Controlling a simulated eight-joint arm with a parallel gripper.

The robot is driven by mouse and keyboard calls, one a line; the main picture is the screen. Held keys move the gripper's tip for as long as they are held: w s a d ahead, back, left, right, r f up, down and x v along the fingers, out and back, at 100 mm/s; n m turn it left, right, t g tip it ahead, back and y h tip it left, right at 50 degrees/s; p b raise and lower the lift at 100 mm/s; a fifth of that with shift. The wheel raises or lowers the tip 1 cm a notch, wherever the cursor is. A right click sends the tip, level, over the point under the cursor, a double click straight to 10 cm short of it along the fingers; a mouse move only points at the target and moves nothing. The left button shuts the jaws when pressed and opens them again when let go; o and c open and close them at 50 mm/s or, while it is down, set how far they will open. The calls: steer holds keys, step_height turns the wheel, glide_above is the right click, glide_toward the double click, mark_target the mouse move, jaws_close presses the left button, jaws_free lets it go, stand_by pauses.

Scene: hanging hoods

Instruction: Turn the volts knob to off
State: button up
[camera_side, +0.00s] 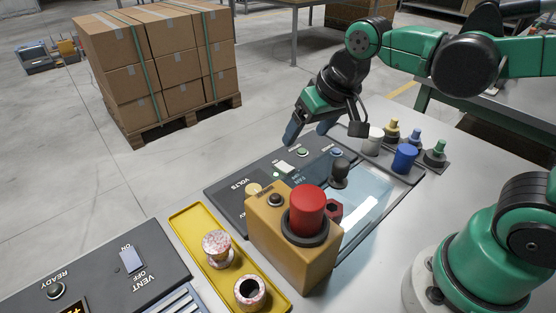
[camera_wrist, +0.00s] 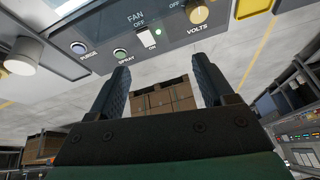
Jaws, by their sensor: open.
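The volts knob (camera_wrist: 197,12) is a round yellow knob at the top edge of the wrist view, beside the printed word VOLTS and partly cut off. In the side view the volts knob (camera_side: 254,189) shows on the dark panel (camera_side: 226,196), partly behind the yellow box. Which way it points is too small to tell. My gripper (camera_side: 307,134) is open and empty above the panel's far edge, apart from the knob. In the wrist view its two fingers (camera_wrist: 161,72) are spread, with nothing between them.
A white fan switch (camera_side: 284,167) is near the volts knob. A yellow box (camera_side: 285,238) with a red button (camera_side: 308,209) stands close in front. A yellow tray (camera_side: 184,230) holds two spools. Several bottles stand at right. Cartons (camera_side: 160,60) stand on a pallet behind.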

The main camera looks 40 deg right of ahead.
mark_target(253, 188)
steer(key=w+a+f+m+g, duration=0.2)
steer(key=w+a+f, duration=0.1)
steer(key=w+a+f+m+g, duration=0.2)
steer(key=w+a+f+g, duration=0.1)
steer(key=a, duration=0.1)
steer(key=shift+w+h, duration=0.1)
steer(key=shift+h, duration=0.3)
steer(key=shift+w+a+f+m, duration=0.1)
steer(key=shift+a+f+m, duration=0.1)
steer(key=shift+f+m, duration=0.35)
steer(key=shift+d+f, duration=0.1)
steer(key=shift+f, duration=2.7)
jaws_close()
